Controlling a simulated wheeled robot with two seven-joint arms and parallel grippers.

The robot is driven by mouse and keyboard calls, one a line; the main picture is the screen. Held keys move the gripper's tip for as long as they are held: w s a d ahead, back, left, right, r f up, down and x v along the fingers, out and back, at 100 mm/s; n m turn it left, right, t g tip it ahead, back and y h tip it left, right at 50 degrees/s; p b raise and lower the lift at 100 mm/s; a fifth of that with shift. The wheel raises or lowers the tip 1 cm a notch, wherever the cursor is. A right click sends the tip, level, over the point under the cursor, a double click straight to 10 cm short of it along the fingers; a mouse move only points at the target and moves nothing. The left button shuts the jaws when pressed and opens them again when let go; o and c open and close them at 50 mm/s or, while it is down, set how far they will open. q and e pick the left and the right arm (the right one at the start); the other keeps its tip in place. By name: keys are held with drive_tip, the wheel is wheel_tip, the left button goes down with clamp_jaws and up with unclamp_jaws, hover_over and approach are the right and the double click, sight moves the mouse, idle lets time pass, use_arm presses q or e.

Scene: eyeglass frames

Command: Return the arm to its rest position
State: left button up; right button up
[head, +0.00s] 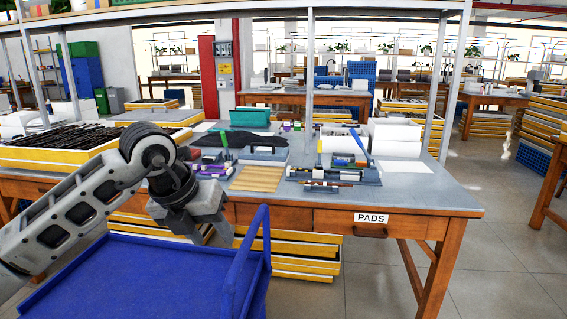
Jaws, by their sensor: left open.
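My left arm comes in from the left edge in the head view. Its gripper (209,226) points downward in front of the table's front edge, above the far side of a blue cart (130,283). The gripper is open, and I see nothing between its fingers. The fingertips are partly hidden by the dark wrist and the angle. My right gripper is not in view.
A wooden workbench (440,205) with a drawer marked PADS stands ahead. It holds a yellow-edged tray (62,158), a slatted wooden piece (257,178), small fixtures (335,175) and white boxes (395,137). Yellow-edged trays are stacked underneath.

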use_arm(q)
drive_tip(key=s+d+f+m+g+h+p, duration=0.1)
drive_tip(key=s+d+g+h, duration=0.1)
drive_tip(key=s+d+h, duration=0.3)
drive_tip(key=s+d+f+m+g+h, duration=0.1)
drive_tip(key=s+d+f+g+h, duration=0.15)
drive_tip(key=d, duration=0.45)
drive_tip(key=s+d+r+n+t+h+p, duration=0.3)
drive_tip(key=s+r+n+t+h, duration=0.15)
drive_tip(key=r+n+h, duration=0.4)
drive_tip(key=w+a+f+n+t+y+p, duration=0.1)
drive_tip(key=a+f+n+t+y, duration=0.35)
drive_tip(key=n+t, duration=0.4)
drive_tip(key=w+a+f+n+t+y, duration=0.1)
drive_tip(key=a+f+n+t+y, duration=0.4)
drive_tip(key=n, duration=0.7)
drive_tip(key=s+a+f+n+g+y+p, duration=0.1)
drive_tip(key=s+a+f+n+g+y, duration=0.2)
drive_tip(key=s+f, duration=0.3)
drive_tip(key=s+a+f+n+g+y, duration=0.3)
drive_tip(key=s+f+n+g, duration=0.1)
drive_tip(key=f, duration=0.7)
drive_tip(key=shift+s+a+n+p, duration=0.15)
drive_tip(key=shift+s+n+p, duration=0.25)
drive_tip(key=shift+s+n, duration=0.55)
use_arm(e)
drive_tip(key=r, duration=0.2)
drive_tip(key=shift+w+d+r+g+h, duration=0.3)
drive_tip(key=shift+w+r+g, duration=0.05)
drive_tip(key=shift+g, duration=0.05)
